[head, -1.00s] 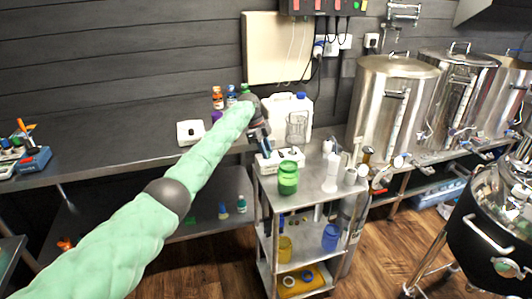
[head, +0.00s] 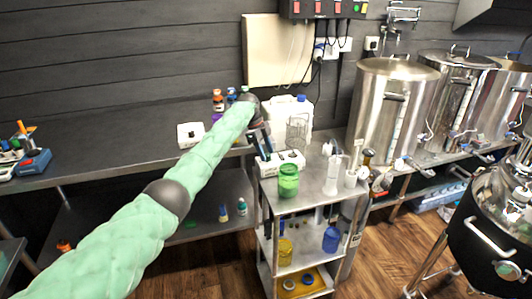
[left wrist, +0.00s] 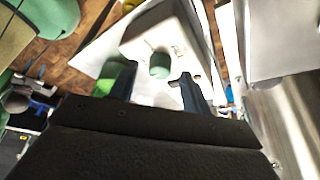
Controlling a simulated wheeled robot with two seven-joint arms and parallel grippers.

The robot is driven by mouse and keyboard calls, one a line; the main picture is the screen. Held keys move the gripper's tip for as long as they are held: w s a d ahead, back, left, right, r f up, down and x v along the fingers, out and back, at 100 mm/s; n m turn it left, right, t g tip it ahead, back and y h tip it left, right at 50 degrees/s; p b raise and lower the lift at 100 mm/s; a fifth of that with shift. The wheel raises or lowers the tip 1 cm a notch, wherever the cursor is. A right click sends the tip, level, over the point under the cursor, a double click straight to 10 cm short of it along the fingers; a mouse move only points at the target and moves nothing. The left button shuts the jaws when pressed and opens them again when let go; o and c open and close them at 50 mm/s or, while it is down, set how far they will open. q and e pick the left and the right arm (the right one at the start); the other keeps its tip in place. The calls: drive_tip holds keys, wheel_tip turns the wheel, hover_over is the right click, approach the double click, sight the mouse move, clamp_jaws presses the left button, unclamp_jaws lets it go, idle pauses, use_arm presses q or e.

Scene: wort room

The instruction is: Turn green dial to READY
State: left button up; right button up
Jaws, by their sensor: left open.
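A white box (head: 291,158) stands on the top shelf of the steel cart, behind a green jar (head: 288,181). In the left wrist view, the pale box (left wrist: 150,35) carries a round green dial (left wrist: 159,66). My left gripper (head: 264,156) points down at the box in the head view. In the left wrist view, my left gripper (left wrist: 159,78) is open, with one finger on each side of the dial. I cannot tell whether the fingers touch it. No READY mark is legible, and the dial is hidden in the head view. My right gripper is not in view.
Another white device (head: 191,135) and small bottles stand on the bench. Steel kettles (head: 393,110) line the right side.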

use_arm(q)
drive_tip(key=b+v, duration=0.1)
drive_tip(key=v, duration=0.6)
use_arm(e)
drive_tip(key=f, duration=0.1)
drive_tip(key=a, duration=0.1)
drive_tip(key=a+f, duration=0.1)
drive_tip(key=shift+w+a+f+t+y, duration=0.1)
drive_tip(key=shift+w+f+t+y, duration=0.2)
use_arm(q)
drive_tip(key=shift+a+r, duration=0.1)
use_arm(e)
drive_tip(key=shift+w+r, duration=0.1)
